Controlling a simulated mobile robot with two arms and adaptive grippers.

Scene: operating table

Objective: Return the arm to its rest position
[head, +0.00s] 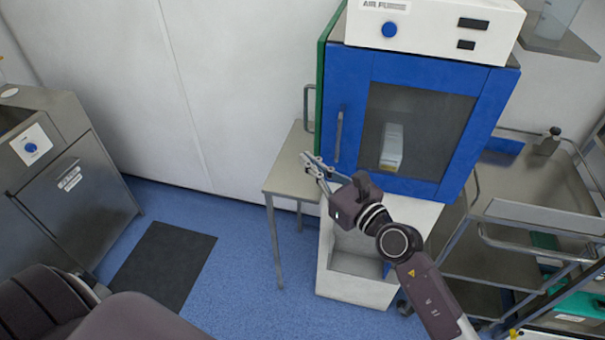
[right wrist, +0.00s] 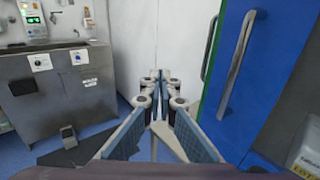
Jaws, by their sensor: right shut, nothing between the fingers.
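My right gripper (head: 312,164) is shut and empty in the head view. It hangs in front of the blue cabinet (head: 345,85), at the left of its glass door and above the small steel table. In the right wrist view the fingers of the right gripper (right wrist: 158,78) meet at their tips with nothing between them. The cabinet's blue door (right wrist: 215,105) with its metal handle (right wrist: 234,62) stands close at the right there. My right arm reaches up from the lower right of the head view. My left gripper does not show.
The steel side table (head: 285,178) stands left of the cabinet. A steel cart (head: 485,210) stands at the right. A steel sink unit (head: 75,175) is at the left. Blue floor with a dark mat (head: 165,265) lies between.

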